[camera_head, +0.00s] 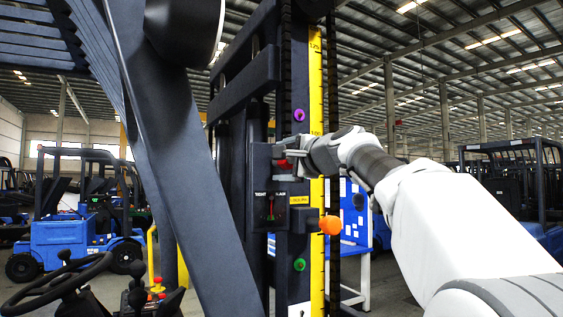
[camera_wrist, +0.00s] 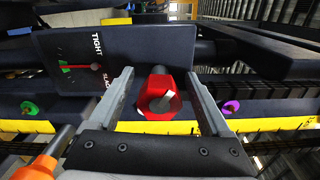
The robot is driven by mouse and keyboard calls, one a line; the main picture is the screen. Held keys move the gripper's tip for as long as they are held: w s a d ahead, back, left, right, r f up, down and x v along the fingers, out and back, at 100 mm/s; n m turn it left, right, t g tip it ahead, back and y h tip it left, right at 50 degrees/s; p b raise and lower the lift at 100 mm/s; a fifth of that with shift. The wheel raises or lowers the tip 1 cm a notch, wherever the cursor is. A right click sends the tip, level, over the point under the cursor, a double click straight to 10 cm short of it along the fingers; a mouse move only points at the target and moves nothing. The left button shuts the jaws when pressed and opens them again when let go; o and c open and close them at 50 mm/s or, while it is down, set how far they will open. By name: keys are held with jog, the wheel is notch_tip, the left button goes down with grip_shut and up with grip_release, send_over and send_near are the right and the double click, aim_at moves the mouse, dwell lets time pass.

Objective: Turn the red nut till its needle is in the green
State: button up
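The red nut (camera_wrist: 160,97) sits on a stud on the dark mast plate. It also shows in the head view (camera_head: 283,163), partly hidden by my gripper. In the wrist view my gripper (camera_wrist: 163,90) is open, with one finger on each side of the nut and a small gap at both. In the head view my gripper (camera_head: 288,152) is at the nut. The gauge box (camera_wrist: 125,50) beside it reads TIGHT and SLACK. Its red needle (camera_wrist: 80,67) points towards the small green patch (camera_wrist: 65,69); whether the tip is inside is too small to tell.
A purple knob (camera_head: 299,115), a green knob (camera_head: 299,265) and an orange knob (camera_head: 330,225) are on the mast near the yellow scale (camera_head: 317,270). A steering wheel (camera_head: 50,290) stands at lower left. Blue forklifts (camera_head: 80,235) stand behind.

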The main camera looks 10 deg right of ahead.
jog(key=b+v, duration=0.4)
jog(key=v, duration=1.3)
jog(key=shift+s, duration=0.2)
